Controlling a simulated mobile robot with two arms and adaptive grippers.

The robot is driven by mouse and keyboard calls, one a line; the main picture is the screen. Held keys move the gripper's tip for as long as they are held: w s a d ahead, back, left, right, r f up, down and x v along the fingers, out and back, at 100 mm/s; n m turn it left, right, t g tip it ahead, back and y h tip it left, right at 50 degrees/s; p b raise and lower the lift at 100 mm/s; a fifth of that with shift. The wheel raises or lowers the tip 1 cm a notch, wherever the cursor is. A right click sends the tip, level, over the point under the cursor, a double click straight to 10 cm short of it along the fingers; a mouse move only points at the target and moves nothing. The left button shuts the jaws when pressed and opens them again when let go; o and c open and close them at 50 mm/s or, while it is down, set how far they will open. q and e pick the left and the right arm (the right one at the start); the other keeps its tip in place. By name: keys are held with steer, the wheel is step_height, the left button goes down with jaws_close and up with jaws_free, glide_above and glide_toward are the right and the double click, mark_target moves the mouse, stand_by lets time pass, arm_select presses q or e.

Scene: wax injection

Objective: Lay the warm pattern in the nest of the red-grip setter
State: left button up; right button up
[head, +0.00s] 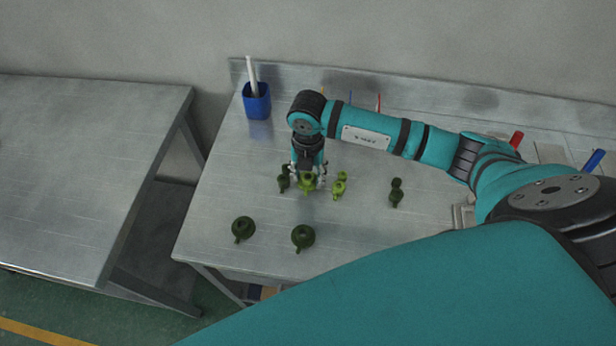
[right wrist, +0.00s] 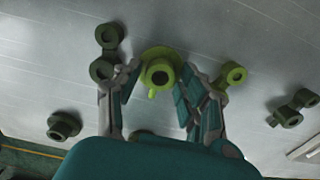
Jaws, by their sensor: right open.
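A bright green round wax pattern (head: 308,186) with a short spout lies on the metal table. My right gripper (head: 308,176) is open and points down over it; in the right wrist view the pattern (right wrist: 161,72) shows between the spread fingers, with gaps on both sides. A lighter green two-ring pattern (head: 339,187) lies just right of it. Dark green two-ring patterns lie to the left (head: 284,180) and farther right (head: 396,193). Two dark round patterns (head: 243,229) (head: 303,237) lie nearer the front edge. A red grip (head: 516,140) shows behind my right arm; its setter's nest is hidden. My left gripper is not in view.
A blue grip (head: 593,160) stands at the far right. A blue cup (head: 257,102) with a white stick stands at the back left corner. Thin coloured rods show behind my arm. A second metal table (head: 80,170) stands left, across a gap.

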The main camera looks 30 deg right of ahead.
steer(key=c, duration=0.8)
steer(key=shift+c, duration=0.2)
